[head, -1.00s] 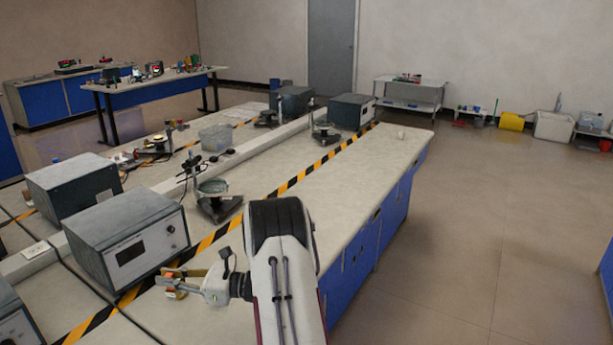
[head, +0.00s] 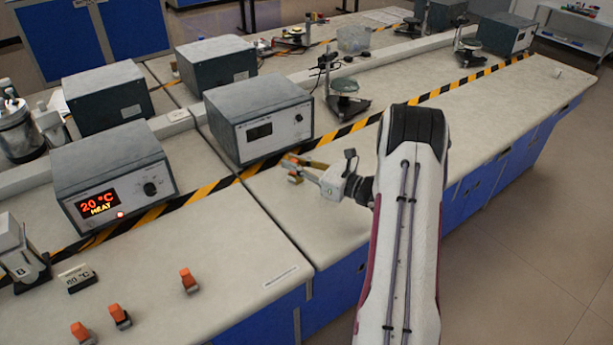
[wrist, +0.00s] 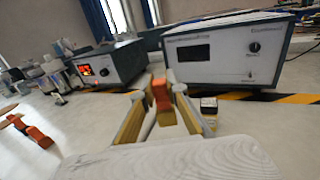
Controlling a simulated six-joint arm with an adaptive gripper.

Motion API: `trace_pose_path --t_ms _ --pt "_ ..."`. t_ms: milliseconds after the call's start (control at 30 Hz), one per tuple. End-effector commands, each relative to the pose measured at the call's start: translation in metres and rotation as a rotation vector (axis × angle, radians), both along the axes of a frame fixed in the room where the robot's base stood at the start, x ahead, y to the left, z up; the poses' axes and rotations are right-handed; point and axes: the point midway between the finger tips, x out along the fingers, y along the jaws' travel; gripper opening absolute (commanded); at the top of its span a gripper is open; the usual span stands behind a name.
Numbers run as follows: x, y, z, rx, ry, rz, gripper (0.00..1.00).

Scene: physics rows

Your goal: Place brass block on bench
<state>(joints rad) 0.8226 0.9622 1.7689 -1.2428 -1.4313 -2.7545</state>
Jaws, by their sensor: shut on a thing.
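The brass block (head: 295,179) has an orange top and is held between the fingers of my gripper (head: 297,166). In the wrist view, the block's orange upper part (wrist: 161,92) and a yellowish lower part show between the two fingers (wrist: 162,108). My gripper is shut on it, in front of the grey meter with the dark display (head: 258,118). The bench (head: 235,238) has a pale top that runs beneath my gripper. Whether the block touches the bench top cannot be told.
Several orange-topped blocks (head: 189,280) stand at the lower left of the bench. A heater unit (head: 108,190) reads 20 °C. A small sign (head: 77,278) stands near it. A black-yellow stripe (head: 210,193) runs before the instruments. The bench top between is clear.

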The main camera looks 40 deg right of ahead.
Motion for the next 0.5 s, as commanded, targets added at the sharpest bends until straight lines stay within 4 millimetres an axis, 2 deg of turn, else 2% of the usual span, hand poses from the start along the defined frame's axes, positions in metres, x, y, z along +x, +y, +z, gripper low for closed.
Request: trace_pose_path --t_ms 300,500 --pt "0.0 0.0 -0.038 0.001 -0.001 0.0 0.0" --pt "0.0 0.0 -0.048 0.001 -0.002 0.0 0.0"
